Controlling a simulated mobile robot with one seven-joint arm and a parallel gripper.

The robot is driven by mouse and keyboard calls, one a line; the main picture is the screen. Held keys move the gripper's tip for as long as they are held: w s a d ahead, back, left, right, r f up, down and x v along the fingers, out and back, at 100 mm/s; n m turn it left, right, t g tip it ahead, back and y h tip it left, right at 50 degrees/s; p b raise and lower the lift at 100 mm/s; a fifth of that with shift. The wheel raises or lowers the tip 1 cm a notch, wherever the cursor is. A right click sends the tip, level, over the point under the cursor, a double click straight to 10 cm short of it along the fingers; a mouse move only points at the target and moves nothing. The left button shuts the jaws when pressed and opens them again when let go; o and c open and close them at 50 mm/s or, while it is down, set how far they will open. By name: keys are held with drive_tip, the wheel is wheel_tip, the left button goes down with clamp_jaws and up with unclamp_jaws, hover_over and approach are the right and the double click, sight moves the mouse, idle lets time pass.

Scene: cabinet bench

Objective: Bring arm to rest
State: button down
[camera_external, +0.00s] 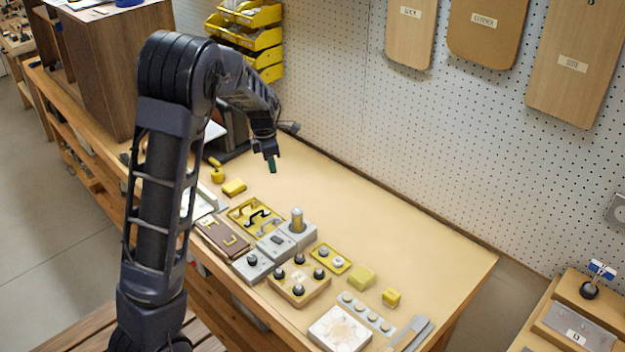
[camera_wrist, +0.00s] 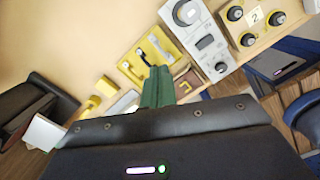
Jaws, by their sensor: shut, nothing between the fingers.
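My gripper (camera_external: 271,163) hangs from my dark arm above the left part of the bench, pointing down, with clear air between it and the bench top. In the wrist view its green fingers (camera_wrist: 158,88) are together and hold nothing. The gripper touches none of these.
The wooden bench (camera_external: 400,230) is bare along its back and right. A brown cabinet (camera_external: 105,70) and yellow bins (camera_external: 250,38) stand at the left and back. A pegboard wall (camera_external: 330,90) with hanging boards rises behind. A yellow block (camera_external: 234,187) lies near the gripper.

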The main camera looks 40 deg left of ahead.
drive_tip(key=s+d+r+m+t, duration=0.1)
drive_tip(key=s+d+r+m, duration=0.6)
drive_tip(key=d+m, duration=0.15)
drive_tip(key=s+d+r+m+t, duration=0.1)
drive_tip(key=s+d+r+m, duration=0.6)
drive_tip(key=d, duration=0.3)
drive_tip(key=s+d+r+m, duration=0.1)
drive_tip(key=s+d+m, duration=0.4)
drive_tip(key=s+m, duration=0.2)
drive_tip(key=s+d+r+m+t, duration=0.1)
drive_tip(key=s+d+m, duration=0.3)
drive_tip(key=s+m, duration=0.3)
drive_tip(key=s, duration=0.5)
drive_tip(key=shift+d+m+t+y, duration=0.3)
drive_tip(key=shift+d+m, duration=0.05)
drive_tip(key=shift+d, duration=0.05)
